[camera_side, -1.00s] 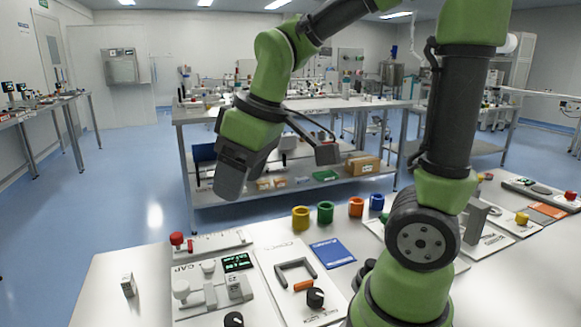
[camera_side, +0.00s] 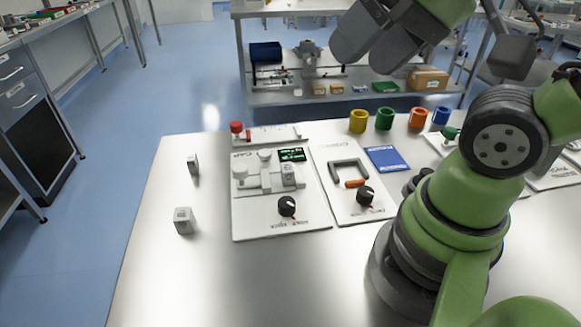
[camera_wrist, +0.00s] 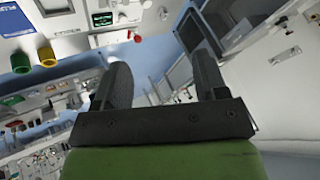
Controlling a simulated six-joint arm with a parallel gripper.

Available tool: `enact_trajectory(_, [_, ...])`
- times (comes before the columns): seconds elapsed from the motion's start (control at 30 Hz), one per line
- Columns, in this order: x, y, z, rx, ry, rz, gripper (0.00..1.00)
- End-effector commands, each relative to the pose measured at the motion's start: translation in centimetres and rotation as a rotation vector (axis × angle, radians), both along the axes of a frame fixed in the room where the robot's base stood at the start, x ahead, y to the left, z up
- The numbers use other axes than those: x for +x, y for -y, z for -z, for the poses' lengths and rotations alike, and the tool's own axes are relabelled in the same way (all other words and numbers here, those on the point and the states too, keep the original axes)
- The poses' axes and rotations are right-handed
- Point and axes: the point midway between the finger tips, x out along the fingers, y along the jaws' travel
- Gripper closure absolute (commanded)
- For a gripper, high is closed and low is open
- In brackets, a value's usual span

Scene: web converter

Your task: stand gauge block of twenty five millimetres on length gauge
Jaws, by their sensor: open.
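Two small grey blocks stand apart on the bare table left of the gauge in the side view, a farther one (camera_side: 193,164) and a nearer one (camera_side: 184,221). Their markings are too small to read, so I cannot tell which is twenty five millimetres. The length gauge (camera_side: 262,180) is a pale fixture on a white panel with a lit green display (camera_side: 291,155). Its display also shows in the wrist view (camera_wrist: 102,19). My gripper (camera_side: 382,42) is open, high above the table and away from the blocks. Both fingers show in the wrist view (camera_wrist: 163,80) with nothing between them.
A panel with a dark U-shaped frame (camera_side: 349,168), an orange piece and a black knob (camera_side: 365,196) adjoins the gauge. The table's left front (camera_side: 190,285) is clear.

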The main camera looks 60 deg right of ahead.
Motion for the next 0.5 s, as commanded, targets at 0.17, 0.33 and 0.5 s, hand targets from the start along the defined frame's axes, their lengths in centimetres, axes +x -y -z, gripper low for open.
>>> enact_trajectory(0.17, [1.8,0.6,1.6,0.100,-0.180,0.109,0.34])
enact_trajectory(0.33, [4.4,2.1,4.4,0.303,-0.415,0.285,0.34])
enact_trajectory(0.5, [6.9,4.3,7.6,0.558,-0.600,0.475,0.34])
